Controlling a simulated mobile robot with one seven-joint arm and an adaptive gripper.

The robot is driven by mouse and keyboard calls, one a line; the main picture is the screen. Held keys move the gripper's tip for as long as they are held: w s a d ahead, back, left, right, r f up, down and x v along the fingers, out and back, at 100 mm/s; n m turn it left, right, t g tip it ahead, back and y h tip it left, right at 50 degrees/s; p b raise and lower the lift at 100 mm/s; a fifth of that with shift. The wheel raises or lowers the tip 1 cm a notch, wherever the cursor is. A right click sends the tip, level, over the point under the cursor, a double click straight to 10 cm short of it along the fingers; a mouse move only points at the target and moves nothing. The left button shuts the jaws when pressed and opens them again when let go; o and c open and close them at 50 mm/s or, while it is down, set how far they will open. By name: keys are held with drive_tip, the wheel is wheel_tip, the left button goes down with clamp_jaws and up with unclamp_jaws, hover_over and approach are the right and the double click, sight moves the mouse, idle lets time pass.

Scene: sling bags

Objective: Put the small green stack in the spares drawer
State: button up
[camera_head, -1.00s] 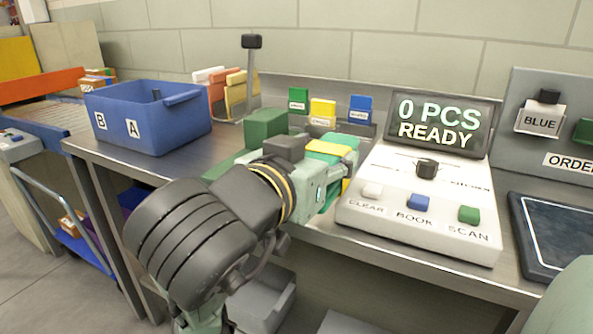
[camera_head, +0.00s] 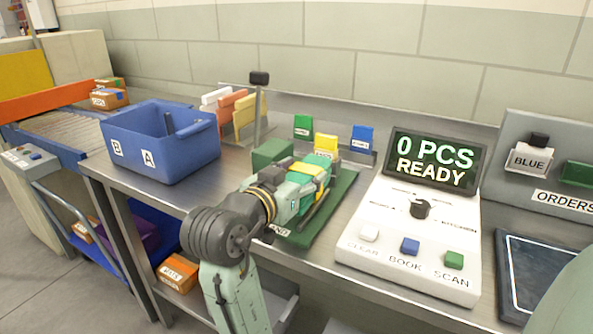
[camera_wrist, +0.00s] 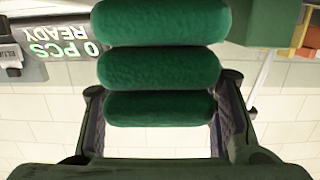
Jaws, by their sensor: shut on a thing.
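A stack of green rounded pieces (camera_wrist: 160,68) fills the middle of the wrist view, one piece above another. My gripper (camera_wrist: 160,112) is shut on it, with a dark finger on each side of the lowest piece shown. I cannot make out a drawer labelled spares. A grey open bin or drawer (camera_head: 284,306) shows below the bench front, partly hidden by my arm.
A green block (camera_head: 272,152) stands behind my gripper. A blue tote (camera_head: 178,165) is at left, the white counting console (camera_head: 410,235) at right. Small green, yellow and blue cards (camera_head: 361,138) stand at the back. A dark tray (camera_head: 545,280) lies far right.

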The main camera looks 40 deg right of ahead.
drive_tip(key=shift+w+d, duration=0.35)
drive_tip(key=shift+w, duration=0.35)
drive_tip(key=shift+w+d+f+p, duration=0.25)
drive_tip(key=shift+w+f, duration=0.15)
drive_tip(key=shift+f, duration=0.2)
drive_tip(key=shift+w+d+f+p, duration=0.2)
drive_tip(key=shift+w+f, duration=0.15)
drive_tip(key=shift+f, duration=0.2)
drive_tip(key=shift+a+f+p, duration=0.1)
drive_tip(key=shift+f+p, duration=0.2)
drive_tip(key=shift+f, duration=0.2)
drive_tip(key=shift+f, duration=0.1)
drive_tip(key=shift+f, duration=0.15)
drive_tip(key=o, duration=1.5)
drive_tip(key=shift+c, duration=0.2)
drive_tip(key=b+v, duration=0.1)
drive_tip(key=v, duration=0.6)
drive_tip(key=b+v, duration=0.1)
drive_tip(key=v, duration=0.3)
drive_tip(key=shift+s+d+r+b, duration=0.25)
drive_tip(key=shift+s+b, duration=0.05)
drive_tip(key=shift+s, duration=0.05)
